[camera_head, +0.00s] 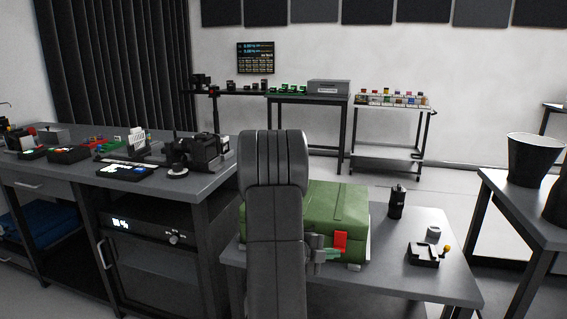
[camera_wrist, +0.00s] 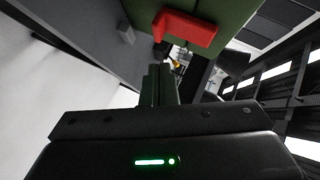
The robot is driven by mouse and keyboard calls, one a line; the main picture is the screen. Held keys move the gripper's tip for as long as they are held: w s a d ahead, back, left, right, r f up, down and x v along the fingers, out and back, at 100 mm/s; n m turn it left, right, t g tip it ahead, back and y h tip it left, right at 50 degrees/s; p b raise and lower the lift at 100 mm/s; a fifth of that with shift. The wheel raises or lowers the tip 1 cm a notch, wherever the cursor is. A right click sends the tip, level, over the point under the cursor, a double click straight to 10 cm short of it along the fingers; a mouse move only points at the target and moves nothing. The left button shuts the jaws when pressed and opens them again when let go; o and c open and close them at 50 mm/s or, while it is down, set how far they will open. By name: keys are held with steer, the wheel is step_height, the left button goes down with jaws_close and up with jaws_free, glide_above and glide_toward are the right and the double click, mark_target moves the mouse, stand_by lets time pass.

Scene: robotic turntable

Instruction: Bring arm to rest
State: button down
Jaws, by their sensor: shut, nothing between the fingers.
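My arm (camera_head: 275,190) stands upright in the middle of the head view, in front of a green case (camera_head: 335,205) on a low grey table. Part of my gripper (camera_head: 324,254) shows beside the arm, close to the red piece (camera_head: 341,242) on the case's near side. In the wrist view my gripper's fingers (camera_wrist: 160,72) are together with nothing between them. The red piece (camera_wrist: 185,32) and the green case (camera_wrist: 238,15) appear beyond the fingertips there. I cannot tell whether the gripper touches the case. The arm hides the case's left part.
The low table (camera_head: 440,285) also holds a black grinder-like cylinder (camera_head: 396,202) and a small black tray (camera_head: 423,254). A workbench (camera_head: 60,175) with several devices stands at the left. A table (camera_head: 500,190) with a dark bucket (camera_head: 535,158) is at the right. Open floor shows behind.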

steer(key=shift+n+g+y, duration=0.4)
steer(key=shift+n+g, duration=0.1)
steer(key=shift+g, duration=0.1)
steer(key=shift+s+a+r+p, duration=0.2)
steer(key=shift+s+r+p, duration=0.6)
steer(key=shift+p, duration=0.3)
steer(key=shift+s+a+r+p, duration=0.2)
steer(key=shift+s+r+p, duration=0.35)
steer(key=shift+r+p, duration=0.45)
steer(key=shift+f, duration=0.15)
